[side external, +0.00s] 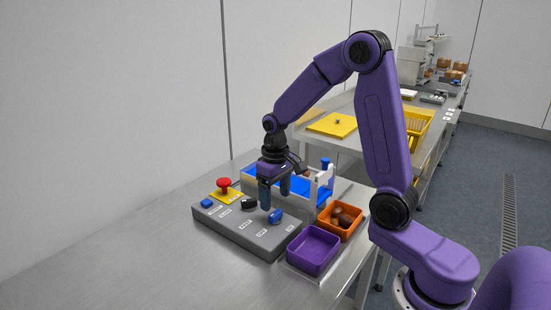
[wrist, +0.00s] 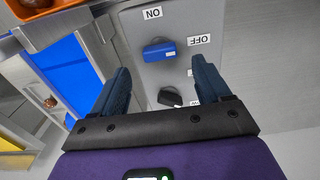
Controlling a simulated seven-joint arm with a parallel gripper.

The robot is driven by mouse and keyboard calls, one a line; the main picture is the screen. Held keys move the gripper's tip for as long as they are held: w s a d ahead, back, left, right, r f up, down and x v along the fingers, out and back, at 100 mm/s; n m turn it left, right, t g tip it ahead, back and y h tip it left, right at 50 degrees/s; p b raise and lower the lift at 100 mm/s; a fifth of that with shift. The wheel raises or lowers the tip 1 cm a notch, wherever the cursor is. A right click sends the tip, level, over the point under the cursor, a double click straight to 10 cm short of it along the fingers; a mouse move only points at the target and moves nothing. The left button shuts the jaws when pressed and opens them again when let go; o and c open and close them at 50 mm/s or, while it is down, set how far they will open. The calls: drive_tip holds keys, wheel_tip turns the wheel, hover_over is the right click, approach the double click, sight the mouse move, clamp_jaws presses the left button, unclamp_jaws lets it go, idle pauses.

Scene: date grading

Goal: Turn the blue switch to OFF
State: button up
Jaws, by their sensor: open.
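The blue switch (side external: 276,216) is a rotary knob on the grey control panel (side external: 237,233). In the wrist view the blue switch (wrist: 157,50) lies with its long side roughly left to right. A white mark shows at its right end, on the side of the OFF label (wrist: 199,40). The ON label (wrist: 153,13) is above the knob in that view. My gripper (side external: 274,200) points down over the panel, close to the blue switch. In the wrist view my gripper (wrist: 160,66) is open and empty, its fingers on either side below the knob.
A black knob (side external: 249,203), a red emergency button (side external: 224,184) and a small blue button (side external: 206,203) share the panel. A purple tray (side external: 314,250) and an orange tray (side external: 340,220) with dates stand right of it. A white-framed blue conveyor (side external: 299,185) stands behind.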

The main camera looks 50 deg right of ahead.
sight(275, 214)
wheel_tip(275, 214, up, 13)
drive_tip(key=shift+f, duration=0.2)
drive_tip(key=shift+a, duration=0.1)
drive_tip(key=s+a+f+n, duration=0.3)
drive_tip(key=s+a+n, duration=0.3)
drive_tip(key=s+a, duration=0.4)
drive_tip(key=s+f+n, duration=0.2)
drive_tip(key=s+n, duration=0.1)
drive_tip(key=s, duration=0.5)
drive_tip(key=s+f+n, duration=0.2)
drive_tip(key=s+n, duration=0.1)
drive_tip(key=s, duration=0.5)
drive_tip(key=shift+d+f+n, duration=0.2)
drive_tip(key=shift+f+n, duration=0.05)
drive_tip(key=shift+n, duration=0.15)
